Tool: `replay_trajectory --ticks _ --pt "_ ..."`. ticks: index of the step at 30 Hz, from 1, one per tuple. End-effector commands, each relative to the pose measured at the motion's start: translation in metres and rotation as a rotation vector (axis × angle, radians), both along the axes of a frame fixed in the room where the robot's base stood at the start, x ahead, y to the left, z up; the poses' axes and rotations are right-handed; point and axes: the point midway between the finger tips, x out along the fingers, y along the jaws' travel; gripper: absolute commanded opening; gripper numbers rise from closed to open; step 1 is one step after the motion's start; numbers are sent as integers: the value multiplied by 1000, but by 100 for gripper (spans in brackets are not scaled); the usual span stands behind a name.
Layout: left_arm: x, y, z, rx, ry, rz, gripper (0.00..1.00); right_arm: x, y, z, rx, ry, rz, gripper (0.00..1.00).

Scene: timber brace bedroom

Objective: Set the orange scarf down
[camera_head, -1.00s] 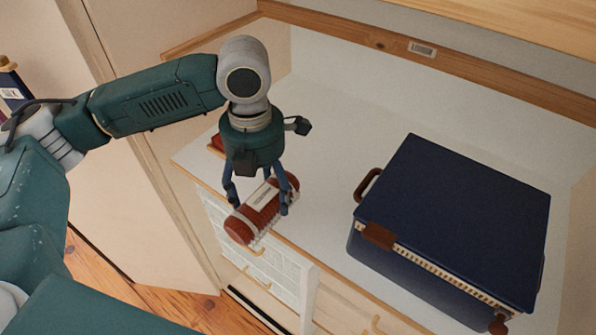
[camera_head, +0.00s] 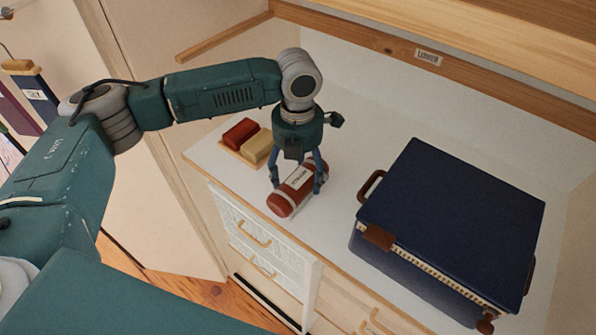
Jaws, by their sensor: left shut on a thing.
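The orange scarf (camera_head: 286,201) is a rust-orange roll with a pale paper label around its middle. My left gripper (camera_head: 297,187) points down from above, with one finger on each side of the roll, and is shut on it. The roll is over the white top of the drawer unit (camera_head: 335,218), close to its front edge. I cannot tell whether its underside touches the surface. My right gripper is not in view.
A dark blue case (camera_head: 455,220) with brown handles stands to the right of the roll. A dark red block (camera_head: 240,132) and a cream block (camera_head: 257,147) sit on a small wooden tray (camera_head: 232,152) at the left. White surface is free behind the roll.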

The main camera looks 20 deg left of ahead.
Motion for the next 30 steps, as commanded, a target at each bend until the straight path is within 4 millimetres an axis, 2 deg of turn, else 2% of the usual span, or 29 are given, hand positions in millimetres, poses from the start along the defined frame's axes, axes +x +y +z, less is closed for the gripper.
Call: replay_trajectory --ticks 4,5,7,8,16,20,30 --pt "0 0 -1 0 0 0 42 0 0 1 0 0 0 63" --pt "0 0 -2 0 0 0 73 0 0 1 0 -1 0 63" --pt "0 0 -2 0 -1 0 87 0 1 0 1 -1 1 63" --pt "0 0 -2 0 -1 0 90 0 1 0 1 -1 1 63" --pt "0 0 -1 0 -1 0 90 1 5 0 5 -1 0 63" --pt "1 0 5 -1 -2 1 90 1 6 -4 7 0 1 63" --pt "1 0 59 -1 -4 1 90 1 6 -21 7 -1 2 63"
